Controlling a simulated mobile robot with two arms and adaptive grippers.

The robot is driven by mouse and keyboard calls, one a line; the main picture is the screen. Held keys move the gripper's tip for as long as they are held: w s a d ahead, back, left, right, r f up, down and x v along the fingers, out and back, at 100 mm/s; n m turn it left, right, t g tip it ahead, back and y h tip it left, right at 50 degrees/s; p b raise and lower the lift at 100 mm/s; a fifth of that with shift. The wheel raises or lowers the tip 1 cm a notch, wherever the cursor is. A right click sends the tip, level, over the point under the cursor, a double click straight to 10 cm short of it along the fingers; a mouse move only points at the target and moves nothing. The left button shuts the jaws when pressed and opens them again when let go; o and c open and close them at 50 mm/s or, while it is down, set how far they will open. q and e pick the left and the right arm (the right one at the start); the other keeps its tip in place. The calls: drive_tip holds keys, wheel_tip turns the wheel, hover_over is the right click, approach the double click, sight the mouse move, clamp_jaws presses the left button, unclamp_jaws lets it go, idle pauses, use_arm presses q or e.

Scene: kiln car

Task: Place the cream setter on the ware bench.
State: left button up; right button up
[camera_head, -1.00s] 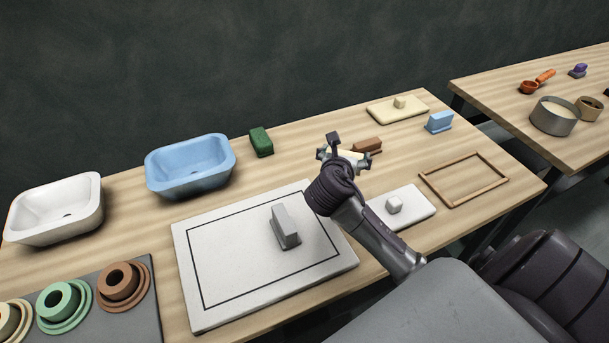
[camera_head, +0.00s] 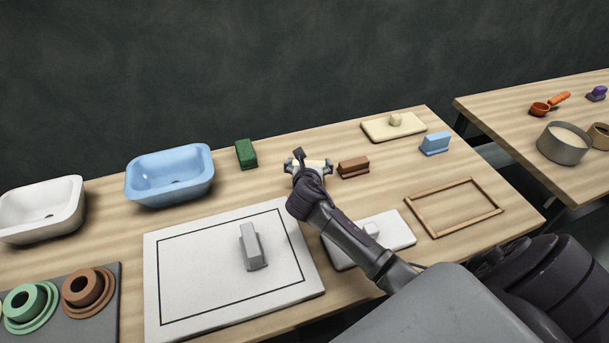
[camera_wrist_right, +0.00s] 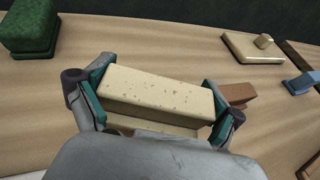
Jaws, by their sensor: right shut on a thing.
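The cream setter (camera_wrist_right: 157,93) is a speckled cream block held crosswise between the two fingers of my right gripper (camera_wrist_right: 155,100), which is shut on it. In the head view, my right gripper (camera_head: 309,167) is over the wooden bench (camera_head: 290,187), left of a brown block (camera_head: 353,167), with a strip of cream showing between its fingers. The arm and gripper hide much of the setter there. I cannot tell whether its underside touches the wood. My left gripper is not in view.
A green block (camera_head: 246,153) and a blue basin (camera_head: 170,177) are to the left. A white framed board (camera_head: 200,255) with a grey block lies in front. A cream slab (camera_head: 378,131), a blue block (camera_head: 435,143) and an empty wooden frame (camera_head: 453,207) are to the right.

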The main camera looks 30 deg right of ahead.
drive_tip(key=shift+w+f, duration=0.45)
drive_tip(key=shift+w, duration=0.2)
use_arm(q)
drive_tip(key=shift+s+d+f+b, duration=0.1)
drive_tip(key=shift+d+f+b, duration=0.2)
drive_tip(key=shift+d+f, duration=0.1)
use_arm(e)
drive_tip(key=shift+f, duration=1.9)
drive_tip(key=shift+f, duration=0.1)
drive_tip(key=o, duration=0.9)
drive_tip(key=shift+s+a+r, duration=0.1)
drive_tip(key=shift+s+r, duration=0.05)
drive_tip(key=shift+r, duration=0.05)
drive_tip(key=p+v, duration=0.1)
drive_tip(key=v, duration=1)
drive_tip(key=shift+s+a, duration=0.25)
drive_tip(key=shift+s, duration=0.05)
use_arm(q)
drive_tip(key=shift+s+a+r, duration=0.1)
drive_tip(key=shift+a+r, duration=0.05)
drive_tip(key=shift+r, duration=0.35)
